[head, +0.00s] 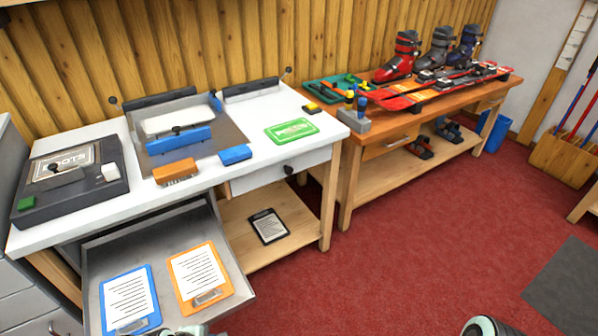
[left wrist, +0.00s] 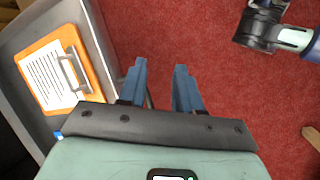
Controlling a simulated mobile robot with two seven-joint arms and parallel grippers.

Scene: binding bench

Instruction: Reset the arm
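My left gripper (left wrist: 159,72) shows in the left wrist view. Its two blue fingers stand apart with only red carpet visible between them, so it is open and empty. It is to the right of the pulled-out grey drawer (left wrist: 20,40) and the orange clipboard (left wrist: 82,52). In the head view only small mint and dark pieces of my arms show at the bottom edge, and no fingers can be made out. A dark and mint piece of my arm is at the top right of the left wrist view. My right gripper's fingers are not seen.
The open drawer (head: 232,262) holds a blue clipboard (head: 154,300) and an orange clipboard (head: 203,243). The white bench (head: 235,118) carries blocks and a vise. A wooden bench (head: 425,118) holds skis and boots. Red carpet (head: 400,240) is clear at the front.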

